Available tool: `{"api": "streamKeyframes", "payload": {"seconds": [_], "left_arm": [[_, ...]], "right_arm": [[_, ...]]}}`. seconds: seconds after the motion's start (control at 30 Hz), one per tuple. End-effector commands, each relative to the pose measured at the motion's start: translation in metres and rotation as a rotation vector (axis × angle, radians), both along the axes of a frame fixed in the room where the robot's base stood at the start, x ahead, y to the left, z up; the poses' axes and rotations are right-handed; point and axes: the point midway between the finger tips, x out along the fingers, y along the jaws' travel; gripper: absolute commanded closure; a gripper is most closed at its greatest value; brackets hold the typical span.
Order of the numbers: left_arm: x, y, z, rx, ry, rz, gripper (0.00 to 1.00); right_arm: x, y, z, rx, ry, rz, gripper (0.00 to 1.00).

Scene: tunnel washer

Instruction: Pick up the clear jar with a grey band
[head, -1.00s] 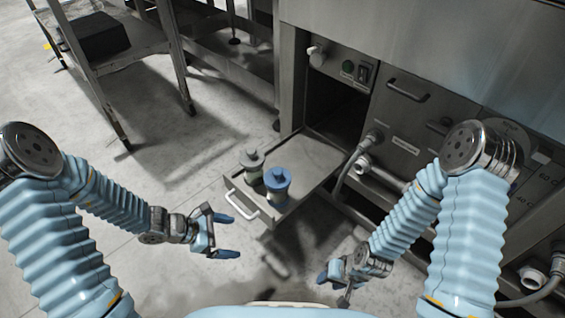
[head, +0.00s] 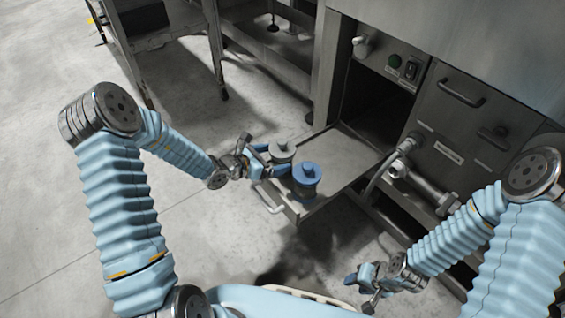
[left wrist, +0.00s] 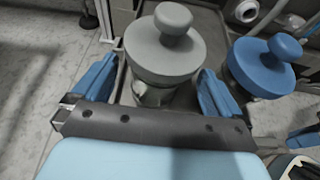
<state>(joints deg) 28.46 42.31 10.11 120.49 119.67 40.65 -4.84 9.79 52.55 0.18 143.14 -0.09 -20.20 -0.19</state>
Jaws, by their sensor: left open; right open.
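The jar with a grey knobbed top (head: 281,151) stands upright on the pulled-out drawer; its body is mostly hidden under the wide top. It fills the middle of the left wrist view (left wrist: 165,48). My left gripper (head: 271,159) is open, with blue fingertips on either side of this jar (left wrist: 155,84). The jar appears between or just beyond the tips; I cannot tell whether they touch it. A similar jar with a blue top (head: 305,178) stands close on the right, near the right finger. My right gripper (head: 361,286) is open and empty, low at the right.
The metal drawer (head: 345,160) has a front handle (head: 268,201) and sticks out of the washer cabinet. A grey hose and pipe fittings (head: 420,178) are right of it. A metal rack (head: 180,30) stands at the back left. The floor left of the drawer is clear.

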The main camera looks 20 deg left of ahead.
Motion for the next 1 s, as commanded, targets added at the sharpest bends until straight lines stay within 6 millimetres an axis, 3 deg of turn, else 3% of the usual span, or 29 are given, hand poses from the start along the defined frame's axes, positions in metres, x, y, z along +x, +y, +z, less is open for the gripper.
{"api": "streamKeyframes", "payload": {"seconds": [0.2,0.47,0.87,1.0], "left_arm": [[0.025,-0.02,-0.01,0.0,0.0,-0.003,0.0],[0.028,-0.022,-0.011,0.0,0.0,-0.001,0.0],[0.028,-0.022,-0.011,0.0,0.0,-0.001,0.58],[0.028,-0.022,-0.011,0.0,-0.001,-0.001,0.58]], "right_arm": [[0.0,0.0,-0.004,0.001,0.001,0.0,0.57],[0.0,0.0,-0.004,0.001,0.001,0.0,0.57],[0.0,0.0,-0.004,0.001,0.001,0.0,0.57],[0.0,0.0,-0.004,0.001,0.001,0.0,0.57]]}}
